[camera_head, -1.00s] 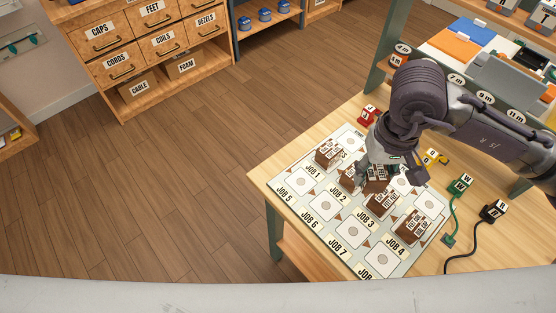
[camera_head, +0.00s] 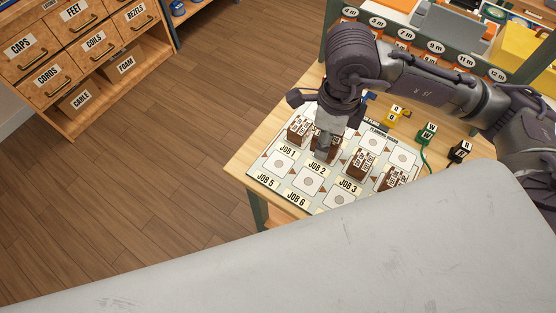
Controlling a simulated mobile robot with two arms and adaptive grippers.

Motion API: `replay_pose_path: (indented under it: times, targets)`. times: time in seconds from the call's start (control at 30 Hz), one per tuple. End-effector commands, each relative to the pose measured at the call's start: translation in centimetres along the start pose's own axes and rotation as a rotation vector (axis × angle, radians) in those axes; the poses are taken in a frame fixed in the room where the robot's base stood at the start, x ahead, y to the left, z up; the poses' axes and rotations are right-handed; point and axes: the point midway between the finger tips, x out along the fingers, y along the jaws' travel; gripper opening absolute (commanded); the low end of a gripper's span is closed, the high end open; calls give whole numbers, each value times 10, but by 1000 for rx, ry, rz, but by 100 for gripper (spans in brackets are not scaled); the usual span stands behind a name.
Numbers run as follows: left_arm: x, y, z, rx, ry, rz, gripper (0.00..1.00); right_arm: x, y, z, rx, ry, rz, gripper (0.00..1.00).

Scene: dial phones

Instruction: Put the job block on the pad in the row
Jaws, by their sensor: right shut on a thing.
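The job blocks are brown with white tops and stand on a pale board (camera_head: 262,172) with printed pads and job labels. One block (camera_head: 299,131) stands by JOB 1, another (camera_head: 361,164) by JOB 3, and one (camera_head: 394,179) farther right, partly hidden. My right gripper (camera_head: 322,150) points down by JOB 2, shut on a brown job block (camera_head: 331,147) that its fingers partly cover. I cannot tell whether this block touches the board or whether another is hidden behind it. Pads by JOB 5 (camera_head: 278,163) and JOB 6 (camera_head: 309,184) are bare. My left gripper is not in view.
The board lies on a wooden table (camera_head: 249,150). Yellow (camera_head: 395,115), green (camera_head: 427,133) and black (camera_head: 460,151) lettered plugs stand to the right. A drawer cabinet (camera_head: 98,42) is at the upper left. A pale grey surface hides the board's near right end.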

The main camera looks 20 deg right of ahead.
Motion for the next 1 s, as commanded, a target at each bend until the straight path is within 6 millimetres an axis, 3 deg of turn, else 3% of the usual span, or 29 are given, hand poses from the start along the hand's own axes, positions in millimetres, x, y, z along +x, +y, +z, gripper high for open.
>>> replay_pose_path:
  times: [0.17, 0.5, 0.63, 0.8, 1.0]
  targets:
    - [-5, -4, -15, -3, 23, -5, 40, -1, 2, -6, 498, 1, 0, 9]
    - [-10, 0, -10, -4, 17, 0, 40, -3, 4, -16, 1379, 0, -5, 9]
    - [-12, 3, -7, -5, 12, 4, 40, -3, 5, -19, 1587, -1, -6, 9]
    - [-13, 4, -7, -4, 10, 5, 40, -1, 6, -17, 1710, 0, -5, 9]
    - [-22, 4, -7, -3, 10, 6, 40, 18, 12, 19, 1723, 2, -1, 9]
